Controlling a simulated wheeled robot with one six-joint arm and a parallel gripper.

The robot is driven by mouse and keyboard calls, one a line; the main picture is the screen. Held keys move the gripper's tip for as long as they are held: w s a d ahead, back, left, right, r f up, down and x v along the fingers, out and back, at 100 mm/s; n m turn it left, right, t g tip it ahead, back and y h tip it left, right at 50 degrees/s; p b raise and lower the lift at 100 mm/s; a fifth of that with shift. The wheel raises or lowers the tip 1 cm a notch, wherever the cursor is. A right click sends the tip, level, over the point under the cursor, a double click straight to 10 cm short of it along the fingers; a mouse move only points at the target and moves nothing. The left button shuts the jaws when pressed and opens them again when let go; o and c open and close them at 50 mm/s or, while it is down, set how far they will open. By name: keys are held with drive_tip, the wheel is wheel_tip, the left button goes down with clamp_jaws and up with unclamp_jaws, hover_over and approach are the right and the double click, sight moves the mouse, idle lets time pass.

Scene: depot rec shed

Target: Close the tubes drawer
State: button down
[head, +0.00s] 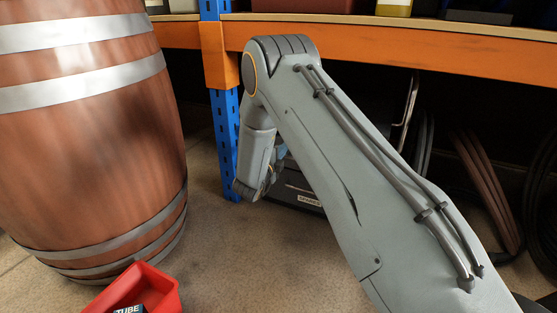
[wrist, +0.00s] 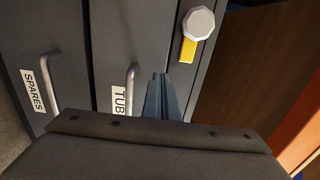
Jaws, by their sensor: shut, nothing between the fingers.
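The dark grey tubes drawer (wrist: 108,45) shows in the wrist view, with a metal bar handle (wrist: 131,88) and a white label (wrist: 119,101) reading "TUB", the rest hidden. My gripper (wrist: 162,78) is shut and empty, its fingertips in front of the cabinet just right of that handle. I cannot tell whether they touch the drawer front, or how far the drawer stands out.
The spares drawer (wrist: 45,35) is beside the tubes drawer. A pale round knob (wrist: 199,23) with a yellow tag is on the cabinet at right. In the head view a large barrel (head: 90,140), a blue rack post (head: 222,130) and a red bin (head: 165,292) stand left of my arm.

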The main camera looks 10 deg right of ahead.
drive_tip(key=shift+b+x, duration=0.35)
drive_tip(key=shift+x, duration=0.6)
drive_tip(key=x, duration=0.2)
drive_tip(key=shift+w+d+r, duration=0.1)
drive_tip(key=shift+w+r, duration=0.1)
drive_tip(key=shift+w, duration=0.05)
drive_tip(key=shift+s, duration=0.1)
